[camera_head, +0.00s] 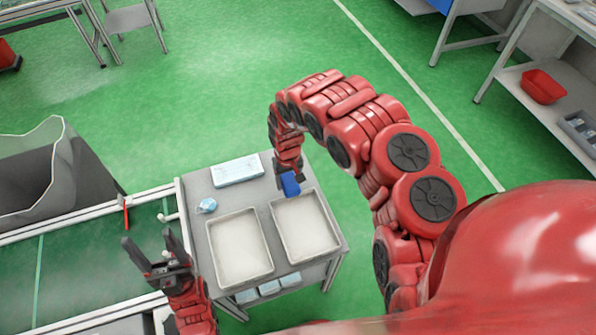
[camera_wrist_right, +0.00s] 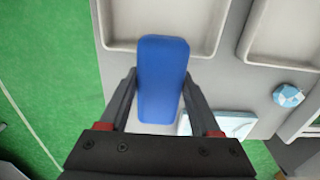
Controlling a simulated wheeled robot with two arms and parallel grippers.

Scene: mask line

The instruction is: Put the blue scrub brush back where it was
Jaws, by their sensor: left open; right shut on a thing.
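The blue scrub brush (camera_head: 290,184) is in my right gripper (camera_head: 287,172), at the back edge of the right-hand white tray (camera_head: 334,243) on the grey table. In the right wrist view the brush (camera_wrist_right: 162,80) stands between the two fingers of the gripper (camera_wrist_right: 160,92), which are shut on it. I cannot tell whether the brush touches the tray or table. My left gripper (camera_head: 158,256) is open and empty, left of the table and in front of the conveyor.
A second white tray (camera_head: 240,248) lies left of the first. A pale blue box (camera_head: 237,170) and a small crumpled blue-white thing (camera_head: 206,206) are behind the trays. A red-handled tool (camera_head: 125,212) and grey bin (camera_head: 75,165) are at left.

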